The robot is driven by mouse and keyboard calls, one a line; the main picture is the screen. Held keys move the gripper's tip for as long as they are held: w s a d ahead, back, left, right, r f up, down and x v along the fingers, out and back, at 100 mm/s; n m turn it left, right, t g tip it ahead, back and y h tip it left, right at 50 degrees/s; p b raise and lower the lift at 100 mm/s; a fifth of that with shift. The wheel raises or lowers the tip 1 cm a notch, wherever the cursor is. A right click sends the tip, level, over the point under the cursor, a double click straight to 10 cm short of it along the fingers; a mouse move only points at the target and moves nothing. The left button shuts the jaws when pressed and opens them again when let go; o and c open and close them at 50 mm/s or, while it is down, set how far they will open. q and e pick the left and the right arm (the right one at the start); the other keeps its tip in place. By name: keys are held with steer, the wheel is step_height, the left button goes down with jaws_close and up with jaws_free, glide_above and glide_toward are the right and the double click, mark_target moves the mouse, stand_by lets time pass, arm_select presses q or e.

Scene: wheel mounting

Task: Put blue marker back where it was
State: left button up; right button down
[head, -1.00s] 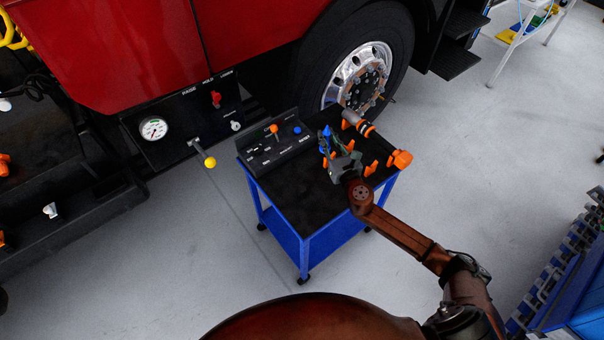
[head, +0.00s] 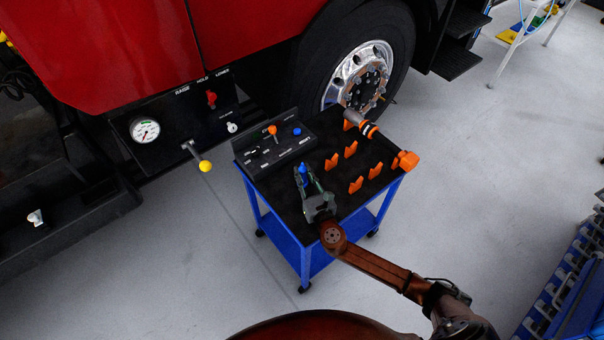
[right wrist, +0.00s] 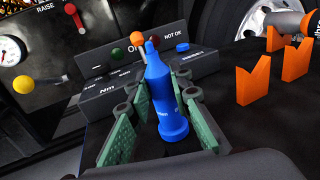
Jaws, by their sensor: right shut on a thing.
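The blue marker (right wrist: 163,95) stands nearly upright, tip up, between the green finger pads of my right gripper (right wrist: 155,125) in the right wrist view. In the head view my right gripper (head: 309,186) is shut on the blue marker (head: 303,170), over the left part of the black cart top (head: 285,195). I cannot tell whether the marker's base touches the cart top. A panel box (head: 277,145) with an orange-topped lever and a blue button stands just beyond the marker. My left gripper is not in view.
Several orange holders (head: 357,184) stand on the cart's right half. An orange-and-grey tool (head: 361,122) lies at the back right edge. A lever with a yellow knob (head: 205,166) juts from the red truck left of the cart. The cart top's front is bare.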

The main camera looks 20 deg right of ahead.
steer(key=shift+f, duration=0.1)
steer(key=c, duration=2.2)
jaws_free()
steer(key=shift+f, duration=0.15)
steer(key=o, duration=0.5)
steer(key=shift+c, duration=0.2)
steer(key=shift+r, duration=0.35)
steer(key=s+p, duration=0.1)
steer(key=s, duration=0.5)
steer(key=s+p, duration=0.1)
steer(key=s, duration=0.5)
steer(key=shift+d+f, duration=0.1)
steer(key=shift+d, duration=0.1)
